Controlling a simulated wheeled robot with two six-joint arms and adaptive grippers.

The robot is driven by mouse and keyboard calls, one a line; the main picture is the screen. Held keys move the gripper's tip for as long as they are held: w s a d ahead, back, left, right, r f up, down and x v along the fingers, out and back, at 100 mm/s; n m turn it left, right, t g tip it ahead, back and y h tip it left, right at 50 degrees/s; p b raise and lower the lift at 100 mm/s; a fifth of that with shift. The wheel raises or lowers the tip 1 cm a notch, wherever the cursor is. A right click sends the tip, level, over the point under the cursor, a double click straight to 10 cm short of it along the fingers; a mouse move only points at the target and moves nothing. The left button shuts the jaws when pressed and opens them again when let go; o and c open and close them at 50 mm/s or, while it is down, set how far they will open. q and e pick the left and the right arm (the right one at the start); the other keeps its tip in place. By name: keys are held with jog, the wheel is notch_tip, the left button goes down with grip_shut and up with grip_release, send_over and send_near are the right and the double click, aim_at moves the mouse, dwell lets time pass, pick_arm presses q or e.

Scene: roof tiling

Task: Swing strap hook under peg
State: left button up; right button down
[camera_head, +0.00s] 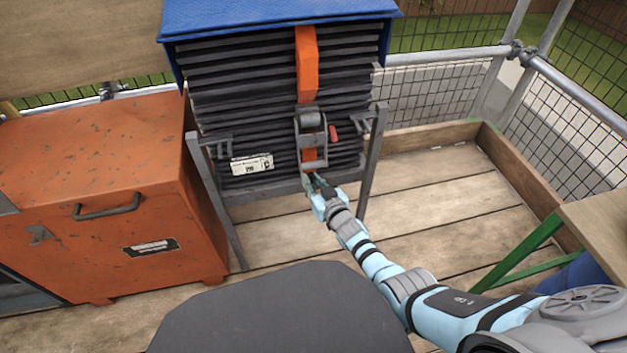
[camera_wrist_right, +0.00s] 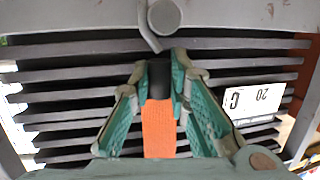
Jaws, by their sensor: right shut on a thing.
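The orange strap (camera_head: 307,65) runs down the front of a stack of dark tiles (camera_head: 250,90), through a grey ratchet buckle (camera_head: 311,125). My right gripper (camera_head: 318,182) is at the strap's lower end, low on the stack. In the right wrist view, its green-lined fingers (camera_wrist_right: 160,75) are closed around a black piece (camera_wrist_right: 159,80) at the end of the orange strap (camera_wrist_right: 158,130). Just past the fingertips, a bent grey hook (camera_wrist_right: 148,32) lies beside a round grey peg (camera_wrist_right: 164,15) on a grey rail. I cannot tell whether they touch. My left gripper is out of view.
A blue cover (camera_head: 270,18) lies over the stack, which stands in a grey metal frame (camera_head: 372,160). An orange metal box (camera_head: 100,190) is close on the left. Wooden decking (camera_head: 440,225) is clear to the right, bounded by a board and mesh railing.

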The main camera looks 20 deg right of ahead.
jog(key=c, duration=1.5)
grip_release()
jog(key=shift+a, duration=0.2)
jog(key=shift+d, duration=0.1)
jog(key=v, duration=1.2)
jog(key=shift+r, duration=0.1)
